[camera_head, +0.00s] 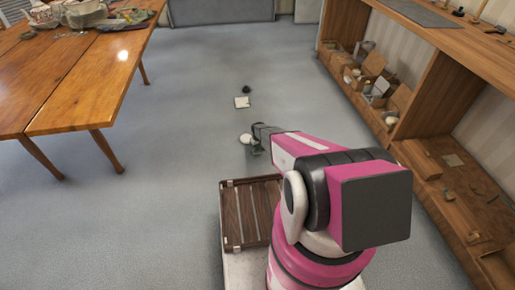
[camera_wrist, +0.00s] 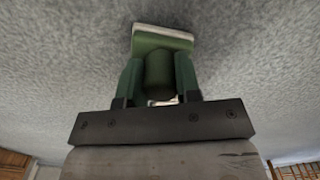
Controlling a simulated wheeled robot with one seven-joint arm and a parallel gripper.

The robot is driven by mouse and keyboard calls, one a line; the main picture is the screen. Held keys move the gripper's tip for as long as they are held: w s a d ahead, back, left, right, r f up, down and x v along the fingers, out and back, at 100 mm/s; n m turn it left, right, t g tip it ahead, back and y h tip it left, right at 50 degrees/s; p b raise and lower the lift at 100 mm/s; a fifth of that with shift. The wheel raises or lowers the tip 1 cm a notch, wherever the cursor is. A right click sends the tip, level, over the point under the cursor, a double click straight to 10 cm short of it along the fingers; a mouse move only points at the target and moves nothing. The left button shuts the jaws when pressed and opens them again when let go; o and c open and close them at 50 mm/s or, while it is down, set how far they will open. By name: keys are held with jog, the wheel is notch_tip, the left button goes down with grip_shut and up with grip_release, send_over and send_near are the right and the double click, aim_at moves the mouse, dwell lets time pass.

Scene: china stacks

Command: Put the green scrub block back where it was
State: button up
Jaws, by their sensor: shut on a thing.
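The green scrub block (camera_wrist: 163,40) shows in the wrist view as a green piece with a pale edge and a rounded dark green part below it. My gripper (camera_wrist: 159,80) is shut on this rounded part, with one finger on each side. In the head view, my gripper (camera_head: 256,150) is at the end of my outstretched arm, over the grey floor. A small dark green patch of the block (camera_head: 259,151) shows there, partly hidden by the arm. I cannot tell whether the block touches the floor.
A slatted brown tray (camera_head: 232,217) is close in front. A wooden table (camera_head: 95,85) with crockery stands left; a wooden shelf unit (camera_head: 425,120) stands right. Floor between is mostly clear.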

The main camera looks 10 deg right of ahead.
jog(key=shift+f, duration=0.1)
jog(key=o, duration=0.9)
jog(key=shift+r, duration=0.75)
notch_tip(320, 180, up, 10)
jog(key=shift+r, duration=0.1)
jog(key=s+r+m, duration=0.1)
jog(key=s+r, duration=1.1)
jog(key=r, duration=0.1)
jog(key=s+r+m, duration=0.2)
jog(key=s+r, duration=1)
jog(key=r, duration=0.1)
jog(key=s+r+m, duration=0.1)
jog(key=s+r, duration=1.2)
jog(key=shift+r+m, duration=0.3)
jog(key=shift+r, duration=0.05)
